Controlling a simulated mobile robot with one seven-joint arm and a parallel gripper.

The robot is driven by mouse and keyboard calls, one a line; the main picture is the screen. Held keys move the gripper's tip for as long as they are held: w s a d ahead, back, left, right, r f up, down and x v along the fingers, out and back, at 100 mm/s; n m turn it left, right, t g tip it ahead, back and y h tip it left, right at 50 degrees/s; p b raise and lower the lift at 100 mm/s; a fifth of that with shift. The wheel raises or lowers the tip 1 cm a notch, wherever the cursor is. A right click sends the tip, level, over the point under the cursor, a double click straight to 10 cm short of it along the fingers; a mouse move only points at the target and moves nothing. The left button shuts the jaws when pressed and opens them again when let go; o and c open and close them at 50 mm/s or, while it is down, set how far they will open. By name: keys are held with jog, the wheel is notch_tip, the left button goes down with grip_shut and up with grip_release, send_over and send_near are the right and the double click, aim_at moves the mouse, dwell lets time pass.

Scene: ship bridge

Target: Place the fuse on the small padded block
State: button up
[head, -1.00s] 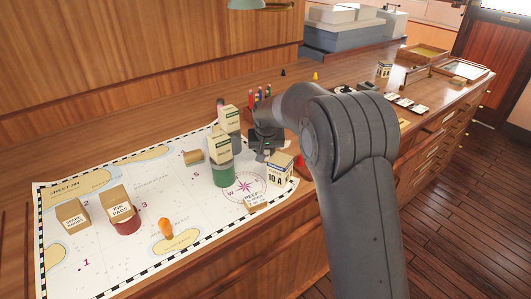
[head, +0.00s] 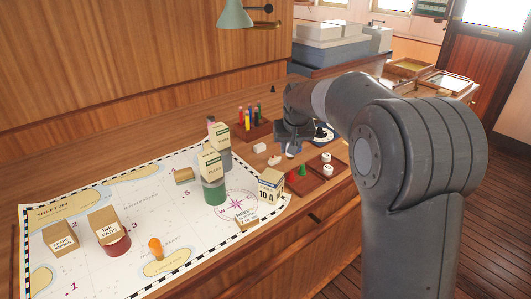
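My gripper (head: 291,146) points down over the wooden counter, beyond the chart's right corner; its fingertips are small and dark, so I cannot tell whether it is open or holds anything. A cream carton marked "10 A" (head: 270,187) stands upright at the chart's right edge, nearer than the gripper. Two small pale pieces lie on the counter just left of the gripper: one (head: 260,148) and another (head: 274,160). I cannot tell whether either is the fuse.
A rack of coloured tubes (head: 258,130) stands behind. Trays with a green cone (head: 302,170) and white knobs (head: 327,163) sit right.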

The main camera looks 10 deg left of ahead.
jog(key=shift+d+r, duration=0.3)
notch_tip(320, 180, up, 8)
jog(key=shift+r, duration=0.1)
jog(key=w+a, duration=0.2)
jog(key=a, duration=1.6)
send_over(183, 169)
notch_tip(183, 169, down, 2)
notch_tip(183, 169, down, 13)
jog(key=shift+d+f, duration=0.1)
jog(key=shift+s+f, duration=0.1)
jog(key=o, duration=1)
